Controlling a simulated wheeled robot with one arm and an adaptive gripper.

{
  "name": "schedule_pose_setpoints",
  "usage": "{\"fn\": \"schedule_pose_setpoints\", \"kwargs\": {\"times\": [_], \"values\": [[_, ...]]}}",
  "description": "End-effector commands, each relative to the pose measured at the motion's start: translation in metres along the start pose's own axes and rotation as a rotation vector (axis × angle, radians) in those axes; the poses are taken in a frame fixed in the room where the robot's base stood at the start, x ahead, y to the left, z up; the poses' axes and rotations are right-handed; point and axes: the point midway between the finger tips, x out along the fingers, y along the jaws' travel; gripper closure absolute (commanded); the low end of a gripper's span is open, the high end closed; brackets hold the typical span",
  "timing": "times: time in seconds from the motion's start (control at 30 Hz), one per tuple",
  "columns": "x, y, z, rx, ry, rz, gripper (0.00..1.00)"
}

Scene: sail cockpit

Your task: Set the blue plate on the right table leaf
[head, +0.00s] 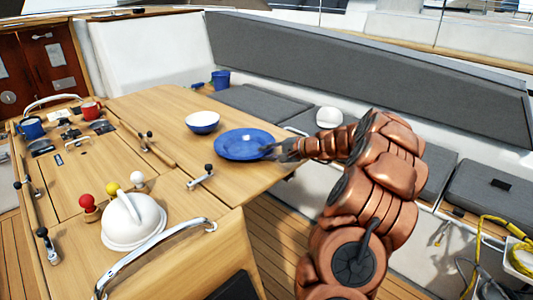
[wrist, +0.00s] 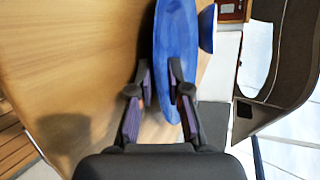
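The blue plate (head: 242,144) is at the far part of the right table leaf (head: 230,180), beside a blue-and-white bowl. I cannot tell whether its whole underside touches the wood. My gripper (head: 276,150) comes in from the right at the plate's near right rim. In the wrist view the plate (wrist: 176,50) shows at a steep slant. The gripper's two fingers (wrist: 162,80) stand apart on either side of its rim, with wood showing between the left finger and the plate. The fingers look open; contact with the rim is hard to make out.
The bowl (head: 202,122) stands close behind the plate on the left. A white lidded dome (head: 133,220), coloured knobs and a steel rail (head: 160,250) occupy the table's near left. A blue mug (head: 220,81) stands by the bench. The leaf in front of the plate is mostly clear.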

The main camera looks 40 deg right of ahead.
Motion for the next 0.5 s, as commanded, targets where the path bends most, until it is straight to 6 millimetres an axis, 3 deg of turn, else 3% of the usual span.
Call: {"fn": "schedule_pose_setpoints", "kwargs": {"times": [0.17, 0.5], "values": [[-0.017, 0.0, -0.001, -0.002, 0.004, -0.001, 0.83], [-0.081, 0.001, -0.002, -0.001, 0.006, -0.002, 0.83]]}}
